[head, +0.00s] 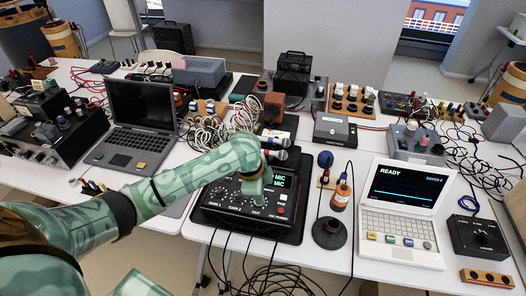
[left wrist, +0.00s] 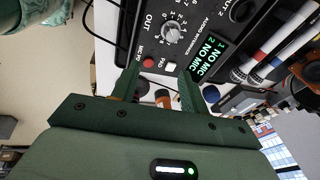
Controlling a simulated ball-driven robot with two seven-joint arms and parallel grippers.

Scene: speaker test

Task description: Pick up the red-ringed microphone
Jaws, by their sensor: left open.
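In the left wrist view the red-ringed microphone (left wrist: 254,77) lies at the right, a slim body with a red band, alongside a similar microphone with a blue band (left wrist: 262,51). In the head view my wrist hides part of the audio interface (head: 213,205).
A laptop (head: 143,110) stands at the left and a white terminal (head: 400,215) reading READY at the right. Cables hang over the table's front edge. Several devices crowd the back.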

